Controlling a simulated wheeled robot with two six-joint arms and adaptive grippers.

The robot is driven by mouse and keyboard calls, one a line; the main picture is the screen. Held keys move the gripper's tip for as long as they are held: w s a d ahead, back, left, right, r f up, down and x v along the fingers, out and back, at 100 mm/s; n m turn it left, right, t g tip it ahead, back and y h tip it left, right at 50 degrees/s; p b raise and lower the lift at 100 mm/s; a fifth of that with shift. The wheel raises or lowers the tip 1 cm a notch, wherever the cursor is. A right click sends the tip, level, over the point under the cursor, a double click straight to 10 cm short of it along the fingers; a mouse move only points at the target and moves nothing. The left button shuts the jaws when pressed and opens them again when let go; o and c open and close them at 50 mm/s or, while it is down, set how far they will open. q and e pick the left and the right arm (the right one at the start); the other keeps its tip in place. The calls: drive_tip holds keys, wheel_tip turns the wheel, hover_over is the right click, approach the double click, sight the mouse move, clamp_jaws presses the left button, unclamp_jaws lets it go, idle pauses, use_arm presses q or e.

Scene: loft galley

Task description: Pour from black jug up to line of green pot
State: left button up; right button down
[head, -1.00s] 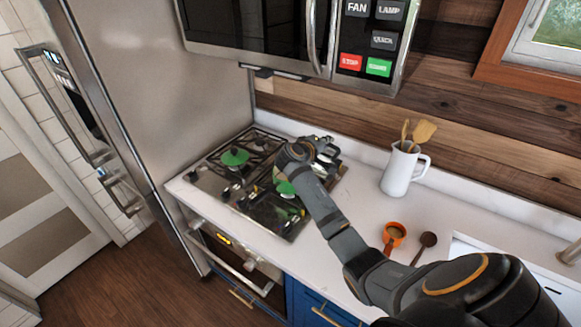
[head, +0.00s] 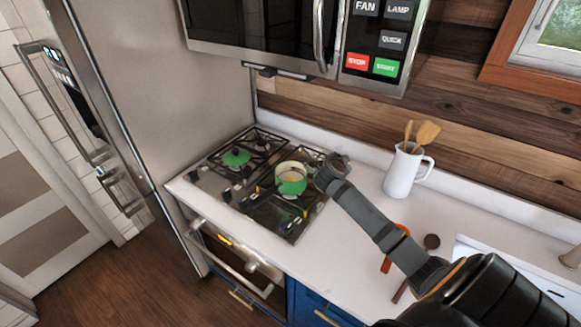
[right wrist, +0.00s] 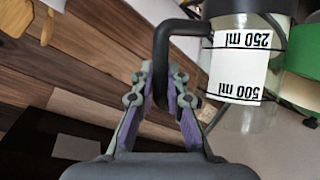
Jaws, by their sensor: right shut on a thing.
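The green pot (head: 291,184) stands upright on the right part of the cooktop, with a pale inside and a small orange-yellow patch in it. My right gripper (right wrist: 161,88) is shut on the black handle of the jug (right wrist: 236,72), which has a clear body, a dark rim and a white label marked 250 ml and 500 ml. The right wrist picture is upside down, and the jug looks roughly upright. Its liquid level is unclear. Green, probably the pot, shows past the jug at the right edge. In the head view my right wrist hides the jug, just right of the pot.
A green disc (head: 236,157) lies on the left of the cooktop (head: 255,212). A white pitcher (head: 401,175) with wooden utensils stands behind my right arm. An orange cup (head: 388,264) and a dark spoon (head: 432,241) lie on the counter, partly hidden by my arm. The microwave hangs above.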

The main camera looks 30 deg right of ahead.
drive_tip(key=shift+m+t+y, duration=0.3)
drive_tip(key=shift+m+t, duration=0.2)
drive_tip(key=shift+m, duration=0.2)
drive_tip(key=shift+s+d+f+p, duration=0.8)
drive_tip(key=shift+s+d+f, duration=0.3)
drive_tip(key=shift+s+f, duration=0.15)
drive_tip(key=shift+s+d+f+m+t+y, duration=0.6)
drive_tip(key=shift+s+d+f+m+t, duration=0.65)
drive_tip(key=shift+f, duration=1)
wheel_tip(320, 180, up, 6)
drive_tip(key=p, duration=0.3)
drive_tip(key=shift+a, duration=0.35)
drive_tip(key=shift+w+m+g, duration=0.1)
drive_tip(key=shift+m+g, duration=0.15)
